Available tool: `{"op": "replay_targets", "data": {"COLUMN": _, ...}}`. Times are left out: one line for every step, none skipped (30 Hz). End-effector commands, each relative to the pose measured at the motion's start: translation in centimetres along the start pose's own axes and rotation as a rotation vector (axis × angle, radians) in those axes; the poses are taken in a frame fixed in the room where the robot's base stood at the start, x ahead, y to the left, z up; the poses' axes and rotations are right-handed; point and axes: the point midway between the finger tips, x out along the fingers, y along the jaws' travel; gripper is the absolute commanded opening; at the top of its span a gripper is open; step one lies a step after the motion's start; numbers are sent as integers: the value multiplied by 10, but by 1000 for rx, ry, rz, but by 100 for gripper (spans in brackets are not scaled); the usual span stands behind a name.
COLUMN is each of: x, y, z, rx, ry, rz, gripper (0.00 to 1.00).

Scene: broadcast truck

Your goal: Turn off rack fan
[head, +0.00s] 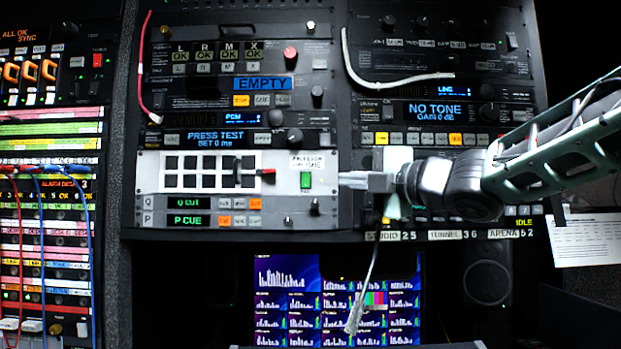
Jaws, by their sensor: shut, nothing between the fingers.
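A white panel (150,172) in the middle rack holds a grid of dark square openings and a green-lit rocker switch (305,180). A small paper label (306,161) sits above the switch; its text is too blurred to read surely. My gripper (342,179) comes in from the right with its fingers pointing left. It is shut and empty. Its tips show a little to the right of the switch at about the same height; I cannot tell how far they are from the panel face. The switch is fully visible.
A black and red knob or lever (267,174) is left of the switch. The Q CUE and P CUE row (189,211) lies below. A white cable (362,290) hangs under the rack before the monitor (285,300). Red and blue cables cross the left rack.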

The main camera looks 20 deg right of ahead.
Motion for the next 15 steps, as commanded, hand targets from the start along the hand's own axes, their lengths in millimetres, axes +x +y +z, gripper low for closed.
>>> {"op": "replay_targets", "data": {"x": 2, "y": 0, "z": 0, "rx": 0, "ry": 0, "rz": -1, "gripper": 0}}
{"op": "replay_targets", "data": {"x": 3, "y": 0, "z": 0, "rx": 1, "ry": 0, "rz": -1, "gripper": 0}}
{"op": "replay_targets", "data": {"x": 6, "y": 0, "z": 0, "rx": 1, "ry": 0, "rz": -2, "gripper": 0}}
{"op": "replay_targets", "data": {"x": 9, "y": 1, "z": 0, "rx": 1, "ry": 1, "rz": -2, "gripper": 0}}
{"op": "replay_targets", "data": {"x": 13, "y": 1, "z": 0, "rx": 1, "ry": 1, "rz": -2, "gripper": 0}}
{"op": "replay_targets", "data": {"x": 19, "y": 2, "z": 0, "rx": 2, "ry": 1, "rz": -2, "gripper": 0}}
{"op": "replay_targets", "data": {"x": 24, "y": 1, "z": 0, "rx": 2, "ry": 1, "rz": -3, "gripper": 0}}
{"op": "replay_targets", "data": {"x": 29, "y": 1, "z": 0, "rx": 2, "ry": 1, "rz": -4, "gripper": 0}}
{"op": "replay_targets", "data": {"x": 38, "y": 2, "z": 0, "rx": 3, "ry": 2, "rz": -4, "gripper": 0}}
{"op": "replay_targets", "data": {"x": 44, "y": 3, "z": 0, "rx": 2, "ry": 2, "rz": -4, "gripper": 0}}
{"op": "replay_targets", "data": {"x": 50, "y": 2, "z": 0, "rx": 3, "ry": 3, "rz": -5, "gripper": 0}}
{"op": "replay_targets", "data": {"x": 59, "y": 3, "z": 0, "rx": 3, "ry": 2, "rz": -4, "gripper": 0}}
{"op": "replay_targets", "data": {"x": 65, "y": 3, "z": 0, "rx": 3, "ry": 2, "rz": -4, "gripper": 0}}
{"op": "replay_targets", "data": {"x": 71, "y": 3, "z": 0, "rx": 3, "ry": 2, "rz": -4, "gripper": 0}}
{"op": "replay_targets", "data": {"x": 80, "y": 3, "z": 0, "rx": 3, "ry": 2, "rz": -4, "gripper": 0}}
